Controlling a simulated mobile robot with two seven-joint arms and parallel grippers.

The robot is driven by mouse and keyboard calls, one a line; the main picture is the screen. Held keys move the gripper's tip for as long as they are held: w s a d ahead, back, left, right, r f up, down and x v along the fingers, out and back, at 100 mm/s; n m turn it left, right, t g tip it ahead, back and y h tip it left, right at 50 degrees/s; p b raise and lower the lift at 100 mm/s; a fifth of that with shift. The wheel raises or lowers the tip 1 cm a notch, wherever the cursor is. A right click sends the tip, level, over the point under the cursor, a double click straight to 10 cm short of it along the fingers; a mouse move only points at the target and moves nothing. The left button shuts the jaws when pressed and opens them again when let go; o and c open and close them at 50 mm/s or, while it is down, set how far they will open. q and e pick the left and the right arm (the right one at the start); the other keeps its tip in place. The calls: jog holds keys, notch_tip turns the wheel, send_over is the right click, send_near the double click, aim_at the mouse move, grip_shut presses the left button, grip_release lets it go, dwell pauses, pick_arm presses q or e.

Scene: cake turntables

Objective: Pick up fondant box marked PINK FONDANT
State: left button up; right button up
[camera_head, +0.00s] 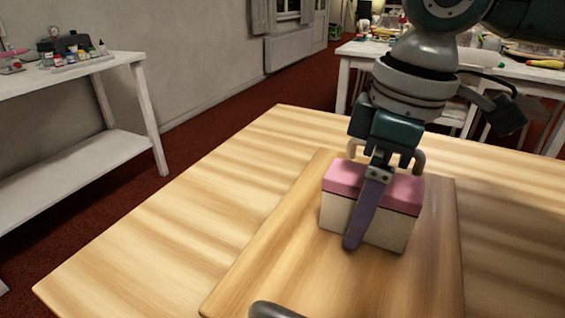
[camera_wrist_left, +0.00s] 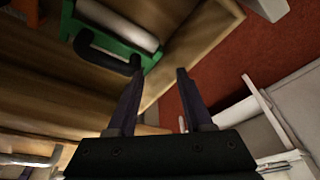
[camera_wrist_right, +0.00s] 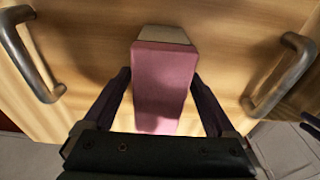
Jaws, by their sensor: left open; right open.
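A box with a pink lid and cream sides (camera_head: 395,229) stands upright on a wooden board (camera_head: 250,262); no lettering is readable on it. My right gripper (camera_head: 369,212) is open and points down over it. One finger crosses the box's near side; the other is hidden behind the box. In the right wrist view the box's pink top (camera_wrist_right: 163,85) lies between the two fingers (camera_wrist_right: 160,76), with a small gap visible beside them. My left gripper (camera_wrist_left: 155,72) is open and empty in the left wrist view and is not in the head view.
The board has curved metal handles (camera_wrist_right: 30,55) and lies on a striped wooden table (camera_head: 150,235) with clear room at left. A white shelf table (camera_head: 75,70) with small bottles stands at left. A cluttered white table (camera_head: 350,48) is behind. A green-and-white object (camera_wrist_left: 112,30) shows near my left gripper.

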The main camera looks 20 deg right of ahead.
grip_shut()
dwell(0.8)
jog(key=shift+w, duration=0.1)
